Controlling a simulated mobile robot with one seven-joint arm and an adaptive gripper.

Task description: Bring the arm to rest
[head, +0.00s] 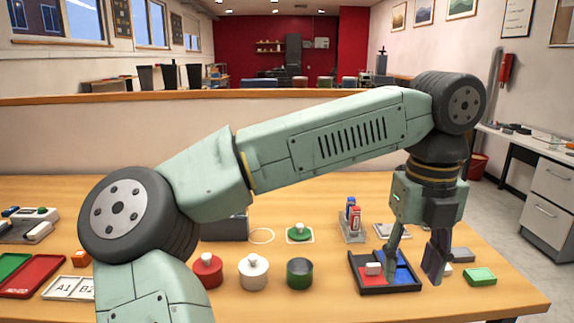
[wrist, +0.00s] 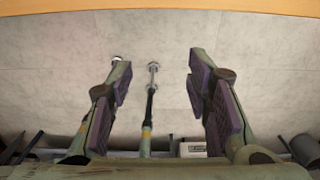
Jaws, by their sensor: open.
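My arm (head: 320,135) stretches across the head view from lower left to upper right, with its wrist bent down. My gripper (head: 413,272) points down at the right side of the table, its fingers spread apart. In the head view the fingers overlap the black tray (head: 362,288) with red and blue sections; I cannot tell their height above it. A white block (head: 373,268) is at the red section. In the wrist view my gripper (wrist: 158,72) is open, with no object held between the fingers.
The wooden table (head: 345,308) has a bare front strip. A red pot (head: 207,271), a white pot (head: 253,272) and a green-topped container (head: 300,274) stand mid-table. A green block (head: 480,277) lies right of the gripper. A holder (head: 352,232) with upright items stands behind the tray.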

